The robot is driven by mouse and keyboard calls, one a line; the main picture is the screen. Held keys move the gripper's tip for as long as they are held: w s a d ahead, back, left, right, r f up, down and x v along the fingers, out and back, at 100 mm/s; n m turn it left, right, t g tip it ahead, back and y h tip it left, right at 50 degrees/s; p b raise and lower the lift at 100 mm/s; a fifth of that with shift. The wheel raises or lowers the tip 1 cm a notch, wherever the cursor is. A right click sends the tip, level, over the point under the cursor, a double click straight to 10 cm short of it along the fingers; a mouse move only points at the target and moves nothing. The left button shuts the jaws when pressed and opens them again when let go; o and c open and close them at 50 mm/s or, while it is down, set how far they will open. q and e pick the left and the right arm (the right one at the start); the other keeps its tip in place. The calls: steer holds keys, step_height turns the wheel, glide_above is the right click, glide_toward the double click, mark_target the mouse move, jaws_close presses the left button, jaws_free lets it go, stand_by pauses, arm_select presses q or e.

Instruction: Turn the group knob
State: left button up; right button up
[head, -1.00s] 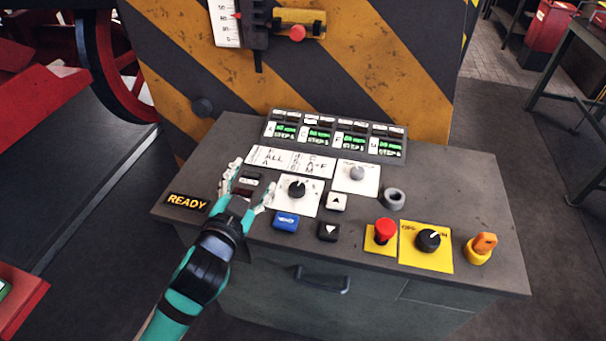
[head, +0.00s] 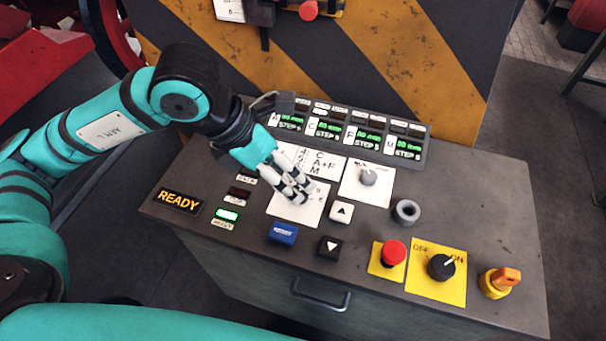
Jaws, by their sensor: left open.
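The group knob's white plate (head: 288,211) lies in the middle of the sloped console (head: 480,205), below the white legend card (head: 326,166) that reads "C A+F M". My left gripper (head: 297,193) is over this plate with its pale fingers pointing down, open. Its fingers cover the black knob, so I cannot see the knob's pointer or tell whether the fingers touch it. My right gripper is not in view.
A grey knob (head: 368,177) on a white plate is just right of my fingers. Black and white arrow buttons, a blue button (head: 282,233), a red mushroom button (head: 393,252), a black OFF/ON knob (head: 441,267) and an orange switch (head: 500,281) sit nearer. Green displays (head: 326,130) line the back.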

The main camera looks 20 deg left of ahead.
arm_select(q)
steer(key=w+a+t+y, duration=0.1)
steer(key=w+a+y, duration=0.1)
steer(key=a, duration=0.2)
steer(key=shift+n, duration=0.3)
steer(key=p+x, duration=0.1)
steer(key=x, duration=0.4)
steer(key=p+x, duration=0.1)
steer(key=x, duration=0.5)
steer(key=a+p+x, duration=0.1)
steer(key=x, duration=0.5)
steer(key=shift+w, duration=0.1)
